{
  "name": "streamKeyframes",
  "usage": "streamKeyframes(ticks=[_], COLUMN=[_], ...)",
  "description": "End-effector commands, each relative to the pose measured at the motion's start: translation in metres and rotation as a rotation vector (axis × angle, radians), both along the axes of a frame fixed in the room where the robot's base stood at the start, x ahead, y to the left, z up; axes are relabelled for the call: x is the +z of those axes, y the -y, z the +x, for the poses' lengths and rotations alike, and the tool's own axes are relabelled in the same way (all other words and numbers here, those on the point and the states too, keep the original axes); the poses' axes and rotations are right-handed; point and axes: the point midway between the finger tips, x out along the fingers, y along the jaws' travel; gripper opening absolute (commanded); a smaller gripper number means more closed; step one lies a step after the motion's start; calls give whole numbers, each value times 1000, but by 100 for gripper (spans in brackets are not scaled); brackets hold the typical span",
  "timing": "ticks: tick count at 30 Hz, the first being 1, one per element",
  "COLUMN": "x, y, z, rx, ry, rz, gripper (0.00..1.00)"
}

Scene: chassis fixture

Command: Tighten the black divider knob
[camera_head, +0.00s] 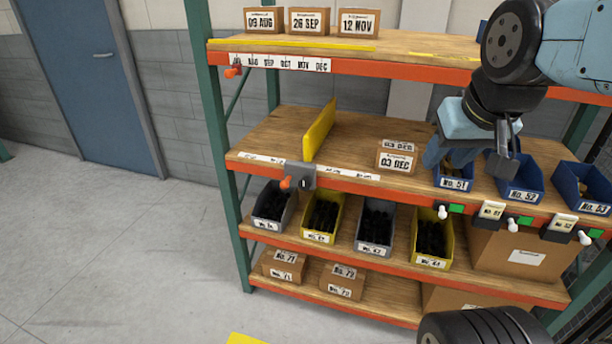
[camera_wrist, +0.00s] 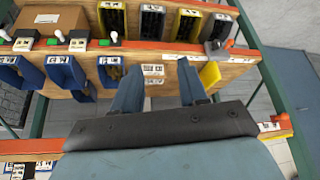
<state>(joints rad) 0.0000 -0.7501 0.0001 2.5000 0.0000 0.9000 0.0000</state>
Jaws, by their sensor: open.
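The yellow divider (camera_head: 319,130) stands upright on the middle shelf, with a grey bracket (camera_head: 300,172) at the shelf's front edge. A small black knob (camera_head: 304,183) is on the bracket's face, beside an orange handle (camera_head: 286,183). My gripper (camera_head: 452,158) is open and empty, well right of the knob, above the shelf near the blue bins. Its two blue fingers (camera_wrist: 159,66) are spread apart.
Blue bins (camera_head: 453,178) line the shelf's right part, with white-knobbed levers (camera_head: 442,212) on the front edge. The upper shelf (camera_head: 400,45) overhangs. Floor (camera_head: 130,240) left of the rack is clear.

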Motion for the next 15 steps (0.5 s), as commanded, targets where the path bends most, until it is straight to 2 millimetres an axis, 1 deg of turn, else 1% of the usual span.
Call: streamKeyframes(ticks=[5, 9, 10, 15], x=[0, -1, -2, -20], y=[0, 0, 0, 2], z=[0, 1, 2, 10], rx=[0, 6, 12, 82], ry=[0, -9, -17, -124], rz=[0, -8, -14, -113], gripper=[43, 54, 54, 54])
